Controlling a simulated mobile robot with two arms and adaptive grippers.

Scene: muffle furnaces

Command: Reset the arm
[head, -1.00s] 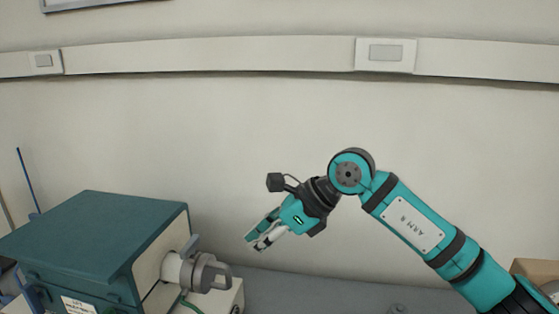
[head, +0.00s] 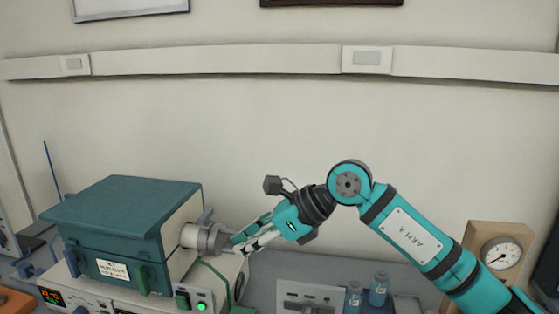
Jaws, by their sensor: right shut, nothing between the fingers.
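My right arm comes in from the right. Its right gripper (head: 248,240) is shut and empty, pointing down and left. Its fingertips appear close to the grey cylindrical fitting (head: 203,237) on the right side of the teal muffle furnace (head: 125,215); I cannot tell whether they touch. My left gripper is not in view.
The furnace stands on a light control unit with a lit display (head: 52,297) and a green-lit switch (head: 202,306). A grey panel (head: 308,294), blue-capped bottles (head: 378,290) and a wooden-cased gauge (head: 501,253) stand to the right.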

